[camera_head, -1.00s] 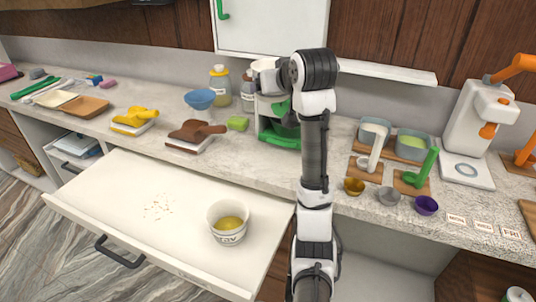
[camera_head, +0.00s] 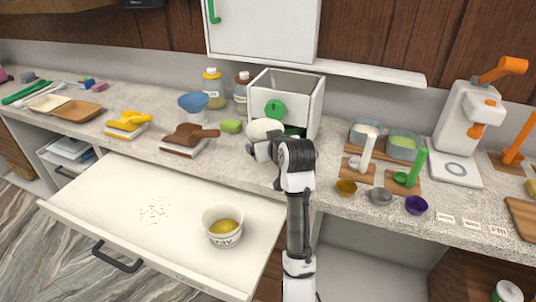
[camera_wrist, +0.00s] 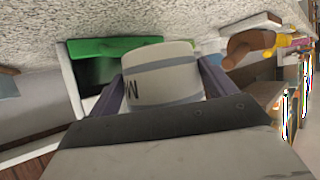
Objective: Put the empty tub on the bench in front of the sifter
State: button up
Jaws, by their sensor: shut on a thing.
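The empty tub (camera_head: 262,128) is white with a grey band. It shows large between the two fingers of my gripper (camera_wrist: 160,95) in the wrist view (camera_wrist: 160,68), with lettering on its side. My gripper is shut on it and hides part of it in the head view. The sifter (camera_head: 298,92) is a white open-topped box with a green knob and a green part low at its front. The tub is in front of the sifter's lower left, near bench height; I cannot tell whether it touches the bench (camera_head: 245,170).
A second tub (camera_head: 222,239) with yellow contents stands in the open drawer (camera_head: 110,180), near scattered crumbs. A green block (camera_head: 231,126) and a brown scoop (camera_head: 190,134) lie left of the sifter. Grey containers (camera_head: 365,130) and small coloured cups (camera_head: 380,197) stand to its right.

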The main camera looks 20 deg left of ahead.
notch_tip(320, 180, down, 4)
jog(key=shift+r, duration=0.15)
jog(key=o, duration=0.9)
jog(key=b+v, duration=0.1)
jog(key=v, duration=1.1)
